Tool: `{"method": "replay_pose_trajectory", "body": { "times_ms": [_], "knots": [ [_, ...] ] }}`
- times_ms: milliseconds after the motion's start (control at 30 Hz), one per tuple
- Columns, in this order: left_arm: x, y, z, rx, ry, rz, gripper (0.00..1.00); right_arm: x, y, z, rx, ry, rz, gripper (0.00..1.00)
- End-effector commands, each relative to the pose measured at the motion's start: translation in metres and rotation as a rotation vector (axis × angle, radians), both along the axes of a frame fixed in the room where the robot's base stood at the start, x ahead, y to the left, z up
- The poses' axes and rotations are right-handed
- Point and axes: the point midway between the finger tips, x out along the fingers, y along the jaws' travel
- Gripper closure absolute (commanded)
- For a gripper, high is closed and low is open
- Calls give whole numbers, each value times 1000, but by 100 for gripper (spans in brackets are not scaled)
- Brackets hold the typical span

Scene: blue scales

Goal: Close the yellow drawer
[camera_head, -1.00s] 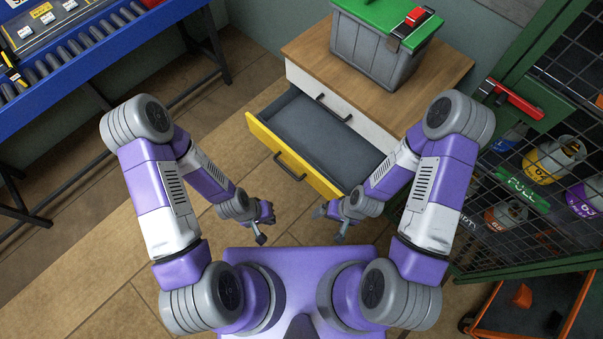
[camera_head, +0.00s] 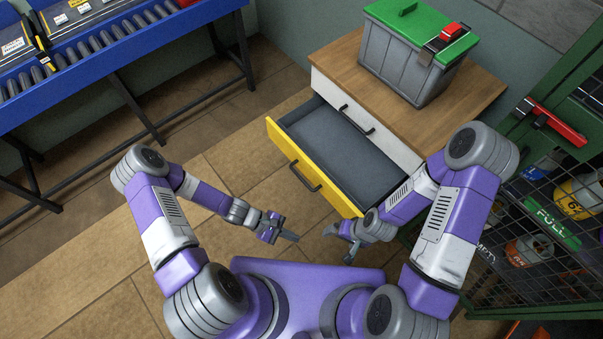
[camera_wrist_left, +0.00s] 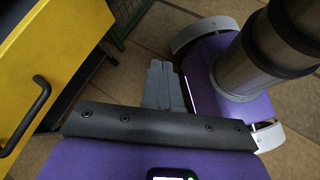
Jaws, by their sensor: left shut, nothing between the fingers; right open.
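The yellow drawer (camera_head: 312,172) is pulled out of the wooden-topped cabinet (camera_head: 345,60), and its grey inside is bare. Its dark handle (camera_head: 304,177) is on the yellow front, which faces my body. The yellow front also shows at the left of the left wrist view (camera_wrist_left: 45,60), with the handle on it. My left gripper (camera_head: 291,236) is shut and empty, in front of the drawer front and apart from it. Its closed fingers show in the left wrist view (camera_wrist_left: 163,85). My right gripper (camera_head: 342,245) is open and empty, near the drawer's right front corner.
A grey bin with a green lid (camera_head: 410,60) stands on the cabinet. A green mesh cage (camera_head: 540,210) with gas cylinders is at the right. A blue roller conveyor (camera_head: 110,55) is at the upper left. The tiled floor left of the drawer is clear.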

Motion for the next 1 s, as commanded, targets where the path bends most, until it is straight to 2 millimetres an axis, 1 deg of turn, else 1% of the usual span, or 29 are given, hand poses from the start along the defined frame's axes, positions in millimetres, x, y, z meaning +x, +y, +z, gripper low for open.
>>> {"method": "replay_pose_trajectory", "body": {
  "times_ms": [33,67,100,133,167,200,267,300,400,500,567,667,1000],
  "knots": [
    [19,-2,-13,-110,59,152,100,0,0,-14,0,0,0,7],
    [33,-2,-15,-178,85,240,100,0,0,-18,0,0,0,7],
    [52,1,-16,-268,110,355,100,0,0,-23,0,0,0,7],
    [67,7,-16,-332,122,440,100,0,0,-26,0,0,0,7],
    [82,14,-17,-391,128,521,100,0,0,-29,0,0,0,7],
    [100,26,-18,-465,129,624,100,0,0,-33,0,0,0,7],
    [122,46,-19,-556,119,756,100,0,0,-37,0,0,0,7],
    [134,59,-19,-605,109,830,100,0,0,-39,0,0,0,7],
    [152,84,-20,-686,86,952,100,0,0,-42,0,0,0,7],
    [160,93,-19,-718,73,1002,100,0,0,-43,0,0,0,7],
    [164,92,-19,-723,71,1007,100,0,0,-43,0,0,0,7],
    [172,81,-18,-721,72,1002,100,0,0,-45,0,0,0,7],
    [222,30,-20,-720,74,998,100,0,0,-58,0,0,0,7]
  ]
}}
